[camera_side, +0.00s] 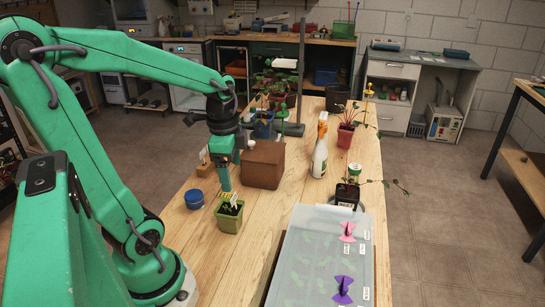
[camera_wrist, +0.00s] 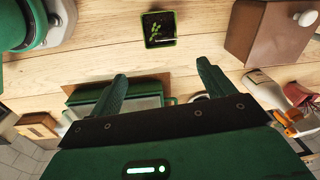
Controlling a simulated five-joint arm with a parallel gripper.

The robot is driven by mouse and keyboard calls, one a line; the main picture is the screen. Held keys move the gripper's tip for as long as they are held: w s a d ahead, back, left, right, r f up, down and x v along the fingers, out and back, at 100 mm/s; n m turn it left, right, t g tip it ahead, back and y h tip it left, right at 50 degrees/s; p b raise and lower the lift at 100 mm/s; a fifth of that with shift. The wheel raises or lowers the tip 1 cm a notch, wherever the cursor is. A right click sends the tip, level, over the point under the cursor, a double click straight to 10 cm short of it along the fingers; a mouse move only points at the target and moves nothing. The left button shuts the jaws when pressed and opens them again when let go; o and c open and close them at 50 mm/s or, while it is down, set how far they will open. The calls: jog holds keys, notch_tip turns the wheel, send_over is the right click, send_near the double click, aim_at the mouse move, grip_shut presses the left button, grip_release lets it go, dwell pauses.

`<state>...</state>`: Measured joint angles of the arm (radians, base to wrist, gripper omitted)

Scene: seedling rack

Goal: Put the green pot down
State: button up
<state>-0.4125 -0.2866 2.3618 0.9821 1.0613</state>
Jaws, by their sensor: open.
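The green pot (camera_side: 229,220) holds dark soil, a small seedling and a pale label. It stands upright on the wooden table in the side view, left of the grey lidded tray. In the wrist view the green pot (camera_wrist: 160,42) is at the top centre, seen from above. My gripper (camera_side: 224,186) points down just above and behind the pot in the side view. In the wrist view the fingers of my gripper (camera_wrist: 162,70) are spread wide with nothing between them, and the pot lies beyond their tips, apart from them.
A blue round tub (camera_side: 194,199) is left of the pot. A brown box (camera_side: 263,164) stands close behind it on the right. The grey tray (camera_side: 308,265) with pink and purple clips is at the front right. A white bottle (camera_side: 320,155) and a red pot (camera_side: 345,138) stand farther back.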

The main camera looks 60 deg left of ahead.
jog(key=s+d+r+n+t, duration=0.1)
jog(key=d+r+n+t, duration=0.3)
jog(key=d, duration=0.6)
jog(key=shift+s+d+r+n+t, duration=0.2)
jog(key=shift+s+r+n+t, duration=0.1)
jog(key=shift+r+n, duration=1.15)
